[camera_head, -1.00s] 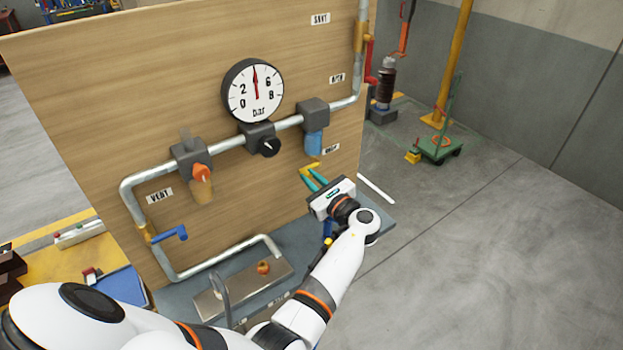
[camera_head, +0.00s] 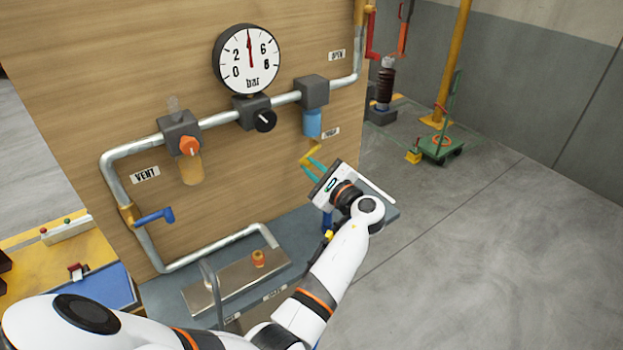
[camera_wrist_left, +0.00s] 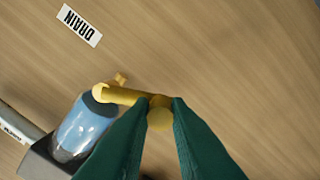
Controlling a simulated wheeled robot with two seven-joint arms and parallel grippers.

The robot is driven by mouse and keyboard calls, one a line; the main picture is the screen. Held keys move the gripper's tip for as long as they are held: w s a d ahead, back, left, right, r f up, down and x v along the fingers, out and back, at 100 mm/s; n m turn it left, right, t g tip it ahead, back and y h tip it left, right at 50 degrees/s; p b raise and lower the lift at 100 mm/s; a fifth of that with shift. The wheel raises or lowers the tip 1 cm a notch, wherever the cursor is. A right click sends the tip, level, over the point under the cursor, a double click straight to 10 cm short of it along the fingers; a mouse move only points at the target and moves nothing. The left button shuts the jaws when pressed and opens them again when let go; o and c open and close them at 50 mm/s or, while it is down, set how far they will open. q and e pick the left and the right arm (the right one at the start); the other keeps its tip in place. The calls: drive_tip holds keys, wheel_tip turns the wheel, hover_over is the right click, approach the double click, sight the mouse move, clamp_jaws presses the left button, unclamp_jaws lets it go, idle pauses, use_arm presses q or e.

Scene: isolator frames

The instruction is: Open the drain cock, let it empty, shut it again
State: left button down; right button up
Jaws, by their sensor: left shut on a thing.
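The drain cock is a yellow lever (camera_head: 310,154) under a blue bowl (camera_head: 312,122) on the pipe, by a small label. My left gripper (camera_head: 311,168) reaches it from below right, its green fingers at the lever. In the left wrist view the fingertips (camera_wrist_left: 159,104) are shut on the end of the yellow lever (camera_wrist_left: 124,96). The blue bowl (camera_wrist_left: 82,130) lies left of the fingers, and the DRAIN label (camera_wrist_left: 78,26) is at upper left. The liquid level in the bowl is hard to tell. My right gripper is not in view.
A pressure gauge (camera_head: 248,60) points near 4 above a black knob (camera_head: 265,120). An orange-knobbed unit (camera_head: 181,135) and a blue vent lever (camera_head: 154,217) are to the left. A metal tray (camera_head: 228,285) lies on the bench below. Open floor is at right.

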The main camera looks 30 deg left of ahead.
use_arm(q)
drive_tip(key=shift+w+d+f+n+b, duration=0.35)
drive_tip(key=shift+w+n+b, duration=0.35)
drive_tip(key=shift+n+b, duration=1.8)
drive_tip(key=shift+w+d+f+n+b, duration=0.2)
drive_tip(key=shift+w+f+n+b, duration=0.4)
drive_tip(key=shift+n+b, duration=1.95)
drive_tip(key=shift+w+d+f+n+b, duration=0.3)
drive_tip(key=shift+w+n+b, duration=0.65)
drive_tip(key=shift+b, duration=2.85)
drive_tip(key=shift+s, duration=0.2)
drive_tip(key=c, duration=1.4)
unclamp_jaws()
drive_tip(key=shift+a, duration=0.1)
drive_tip(key=shift+o, duration=0.2)
